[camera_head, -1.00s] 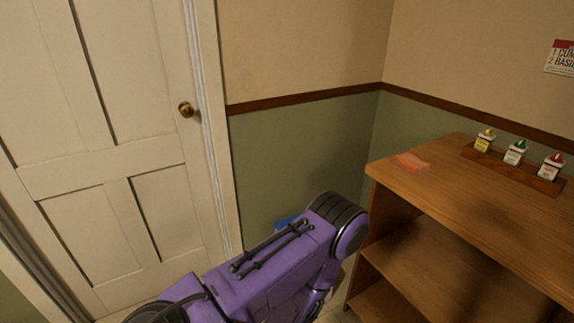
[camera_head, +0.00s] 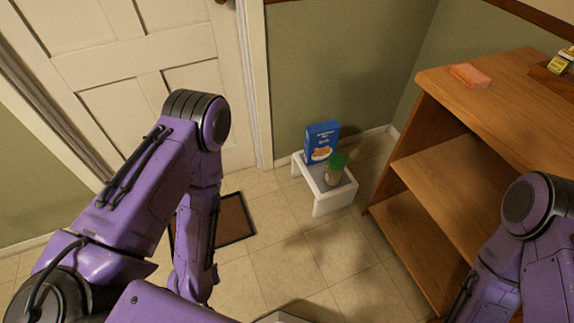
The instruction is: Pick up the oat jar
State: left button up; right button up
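A jar with a green lid and a tan body (camera_head: 334,174), which looks like the oat jar, stands on a low white stool (camera_head: 318,204) near the back wall. A blue box (camera_head: 321,141) stands upright just behind it and to its left. My two purple arms show at the left and right of the picture, well apart from the jar. Neither gripper is visible; both lie hidden or out of frame below.
A wooden shelf unit (camera_head: 421,88) stands on the right, with an orange block (camera_head: 470,76) on top. A dark-edged brown mat (camera_head: 235,217) lies by the white door (camera_head: 140,70). Tiled floor (camera_head: 300,260) in front of the stool is clear.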

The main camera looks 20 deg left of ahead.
aim_at(335, 164)
jog(key=u, duration=1.3)
jog(key=k, duration=0.8)
jog(key=z, duration=1)
jog(key=i, duration=0.95)
jog(key=u, duration=0.1)
jog(key=k, duration=0.45)
jog(key=u, duration=0.75)
jog(key=i, duration=0.6)
jog(key=z, duration=0.9)
